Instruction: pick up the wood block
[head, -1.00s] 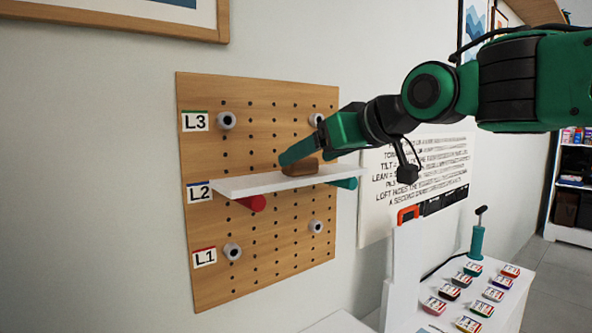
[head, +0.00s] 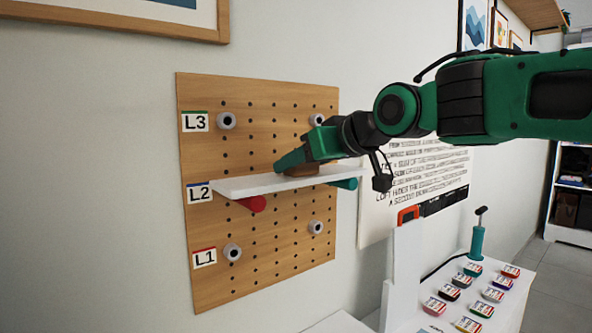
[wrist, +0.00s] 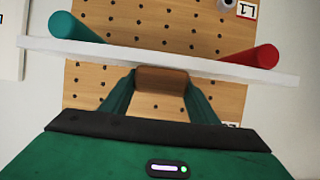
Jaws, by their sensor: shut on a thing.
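The brown wood block (head: 304,171) is at the white shelf board (head: 240,186) on the pegboard, partly hidden by my gripper (head: 287,163) in the head view. In the wrist view the block (wrist: 162,80) sits between the two green fingers of my gripper (wrist: 160,88), which is shut on it. The block is right by the shelf board (wrist: 160,56). I cannot tell whether it touches the board or is just clear of it.
A red peg (head: 252,203) and a teal peg (head: 345,184) are under the board. Grey knobs, such as the upper left one (head: 226,121), stick out of the pegboard (head: 262,240). A white table (head: 520,290) with several labelled blocks stands at right.

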